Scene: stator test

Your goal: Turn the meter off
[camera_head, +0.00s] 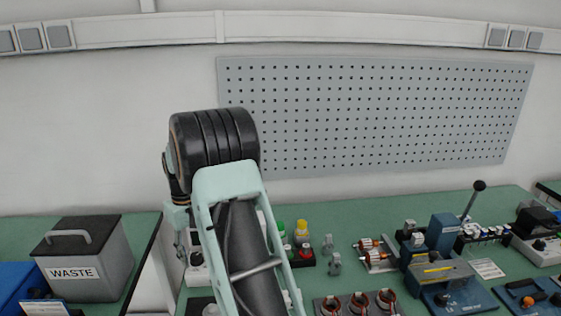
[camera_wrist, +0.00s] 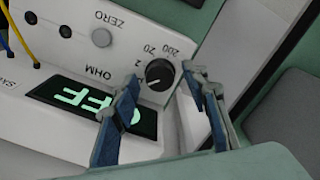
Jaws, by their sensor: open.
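The meter fills much of the wrist view as a white panel (camera_wrist: 88,20), seen upside down. My gripper (camera_wrist: 160,76) is open, with one blue-padded finger on each side of the knob in the picture. I cannot tell whether a finger touches it. In the head view my arm hides most of this area.
On the meter are a ZERO button (camera_wrist: 103,16) and yellow and blue leads (camera_wrist: 24,35). In the head view, a WASTE bin (camera_head: 84,258) stands left of a gap between benches.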

